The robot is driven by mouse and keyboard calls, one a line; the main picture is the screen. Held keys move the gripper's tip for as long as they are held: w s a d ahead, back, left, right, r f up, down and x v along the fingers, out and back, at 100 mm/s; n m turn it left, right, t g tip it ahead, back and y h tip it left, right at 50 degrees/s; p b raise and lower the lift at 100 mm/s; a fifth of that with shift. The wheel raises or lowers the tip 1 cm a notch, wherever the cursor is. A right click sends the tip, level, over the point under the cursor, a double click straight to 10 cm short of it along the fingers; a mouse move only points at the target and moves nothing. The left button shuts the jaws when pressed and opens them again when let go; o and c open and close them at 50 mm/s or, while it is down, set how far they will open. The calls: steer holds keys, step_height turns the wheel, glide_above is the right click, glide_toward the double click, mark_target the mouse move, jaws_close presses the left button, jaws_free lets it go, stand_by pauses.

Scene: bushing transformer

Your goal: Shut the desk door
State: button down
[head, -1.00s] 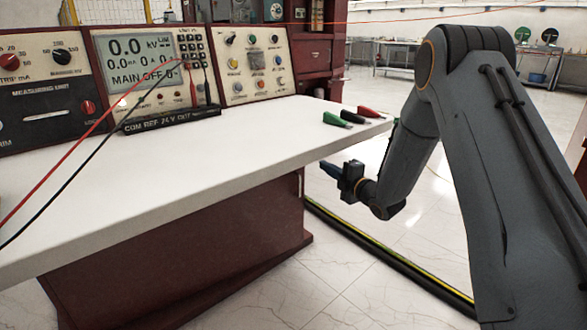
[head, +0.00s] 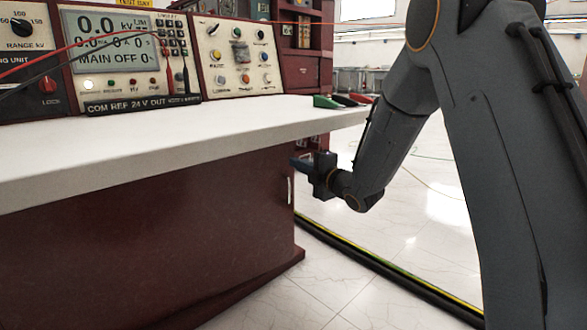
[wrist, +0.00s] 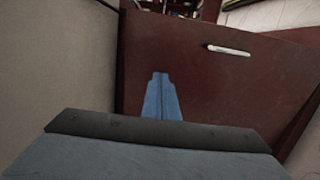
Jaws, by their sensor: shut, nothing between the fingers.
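The desk door (head: 200,230) is a dark red panel under the white desktop. Its silver handle (head: 289,190) stands upright near the panel's right edge in the head view. In the wrist view, the door (wrist: 230,95) fills the middle and right, with the handle (wrist: 229,50) near the top. My gripper (head: 297,163) is at the door's right side, a little above the handle. Its blue fingers (wrist: 161,80) are shut and empty, in front of the red panel. I cannot tell whether they touch it, nor how far the door stands open.
The white desktop (head: 180,135) overhangs the door. A control console (head: 120,50) and several coloured clips (head: 340,100) are on it. A black and yellow floor strip (head: 390,268) runs from the desk's corner.

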steer(key=b, duration=0.5)
glide_toward(270, 152)
steer(key=x, duration=0.4)
steer(key=shift+w+a+f, duration=0.1)
steer(key=shift+w+f, duration=0.1)
steer(key=shift+w, duration=0.15)
steer(key=shift+b+x, duration=0.7)
steer(key=shift+x, duration=0.2)
steer(key=shift+r, duration=0.15)
